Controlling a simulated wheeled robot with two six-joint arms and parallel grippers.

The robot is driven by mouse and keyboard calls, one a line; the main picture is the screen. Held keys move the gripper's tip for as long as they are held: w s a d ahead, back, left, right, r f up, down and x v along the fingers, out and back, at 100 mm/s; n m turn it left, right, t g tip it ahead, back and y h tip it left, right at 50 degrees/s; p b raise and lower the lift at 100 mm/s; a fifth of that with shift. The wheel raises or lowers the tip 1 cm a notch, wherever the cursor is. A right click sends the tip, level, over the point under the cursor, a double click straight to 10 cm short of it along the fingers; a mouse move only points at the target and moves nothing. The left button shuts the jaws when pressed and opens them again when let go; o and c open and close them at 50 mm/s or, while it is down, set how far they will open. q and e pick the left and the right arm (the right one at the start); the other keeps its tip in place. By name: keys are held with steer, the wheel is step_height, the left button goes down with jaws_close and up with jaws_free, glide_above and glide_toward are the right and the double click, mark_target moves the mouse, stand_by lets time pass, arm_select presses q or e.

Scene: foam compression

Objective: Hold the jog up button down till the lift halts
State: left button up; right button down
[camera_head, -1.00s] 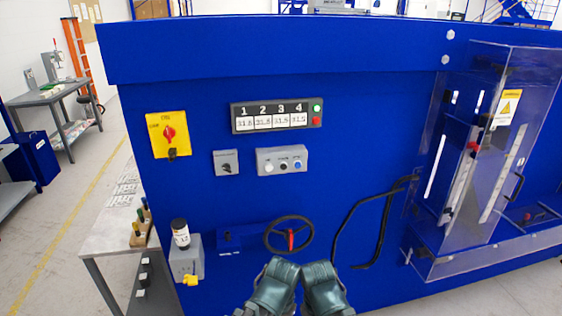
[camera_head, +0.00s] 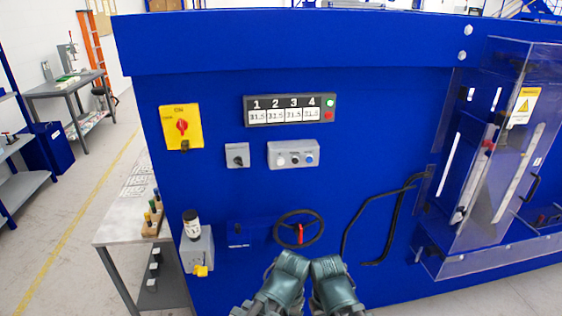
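A grey control box (camera_head: 293,154) with several small buttons in a row is on the blue machine front; the button labels are too small to read. Above it a panel (camera_head: 289,109) numbered 1 to 4 shows numbers near 31.5, with a green light and a red one at its right end. My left gripper (camera_head: 291,262) and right gripper (camera_head: 327,265) are side by side at the bottom middle, below the control box and apart from it. Their fingertips are not clear, so I cannot tell whether they are open. No lift is clearly identifiable.
A black handwheel (camera_head: 299,229) with a red handle is just above my grippers. A yellow switch plate (camera_head: 181,127) and a small grey switch (camera_head: 237,155) are on the left. Black bent bars (camera_head: 385,220) and a clear guard (camera_head: 490,160) are on the right.

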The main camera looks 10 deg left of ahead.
arm_select(q)
jaws_close()
stand_by(1.6)
